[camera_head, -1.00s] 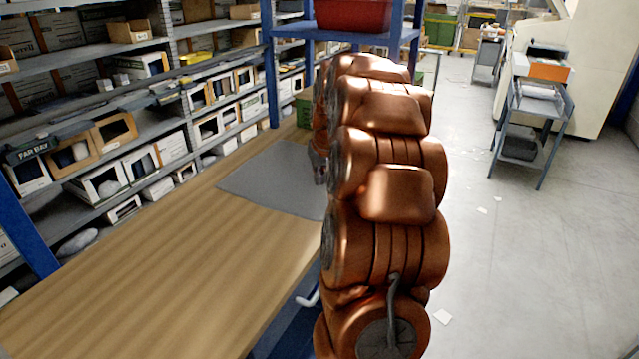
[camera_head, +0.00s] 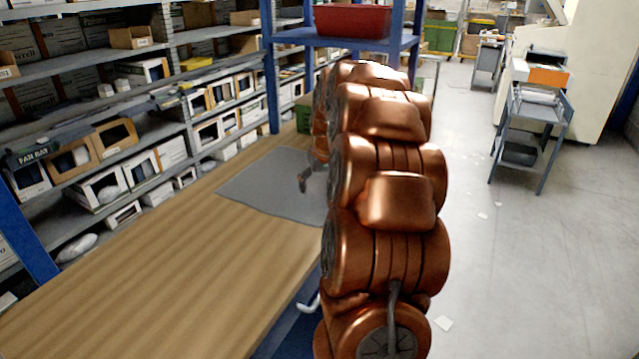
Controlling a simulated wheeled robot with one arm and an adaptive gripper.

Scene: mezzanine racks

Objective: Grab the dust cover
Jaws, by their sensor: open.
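A thin grey sheet (camera_head: 262,188) lies flat on the wooden bench, near its far end. It is the only thing here that looks like the dust cover, but I cannot tell for sure. My copper arm hides its right side. My gripper (camera_head: 306,180) shows only in part, as small dark grey finger parts at the left of my arm. It is open and appears above the right part of the sheet. I see nothing between the fingers, and cannot tell whether they touch the sheet.
The wooden bench (camera_head: 150,275) is clear in front of the sheet. Shelves with several boxes (camera_head: 100,190) line the left. A red bin (camera_head: 352,20) sits on a blue rack beyond my arm. A small cart (camera_head: 530,125) stands at the right on open floor.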

